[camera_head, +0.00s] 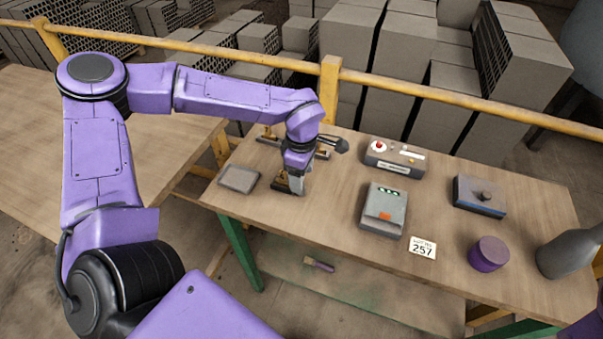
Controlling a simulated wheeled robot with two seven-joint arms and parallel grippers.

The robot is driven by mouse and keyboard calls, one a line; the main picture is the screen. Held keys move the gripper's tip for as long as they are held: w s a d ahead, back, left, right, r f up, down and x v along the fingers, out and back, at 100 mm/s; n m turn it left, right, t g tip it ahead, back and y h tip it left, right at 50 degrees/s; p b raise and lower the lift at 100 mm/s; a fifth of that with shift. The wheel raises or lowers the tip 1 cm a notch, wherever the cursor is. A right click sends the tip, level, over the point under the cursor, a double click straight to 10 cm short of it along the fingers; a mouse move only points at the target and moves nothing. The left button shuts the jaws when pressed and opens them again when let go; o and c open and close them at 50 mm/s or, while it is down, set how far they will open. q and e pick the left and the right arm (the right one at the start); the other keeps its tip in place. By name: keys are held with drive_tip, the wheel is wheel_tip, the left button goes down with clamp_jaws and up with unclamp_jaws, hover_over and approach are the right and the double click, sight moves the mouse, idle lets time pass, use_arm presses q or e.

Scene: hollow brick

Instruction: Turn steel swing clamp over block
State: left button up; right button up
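My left gripper (294,185) points down at the left part of the workbench, with its grey fingers close to a small dark and yellow fixture (284,181). The fingers look near or against the fixture, but I cannot tell whether they touch it or how far apart they are. More dark and yellow metal (322,154) shows behind the wrist, partly hidden by it. I cannot clearly make out the steel swing clamp or the block, which may be among these parts. My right gripper is not in view.
On the workbench (330,220) are a grey flat plate (239,179), a control box with a red button (393,158), a grey device (383,209), a "257" card (422,248), a dark blue-grey box (479,196) and a purple cylinder (488,254). A yellow rail (430,93) runs behind.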

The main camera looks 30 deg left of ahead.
use_arm(q)
wheel_tip(320, 180, up, 10)
drive_tip(key=b, duration=0.1)
drive_tip(key=shift+r+b, duration=0.25)
drive_tip(key=shift+b, duration=0.1)
idle(0.5)
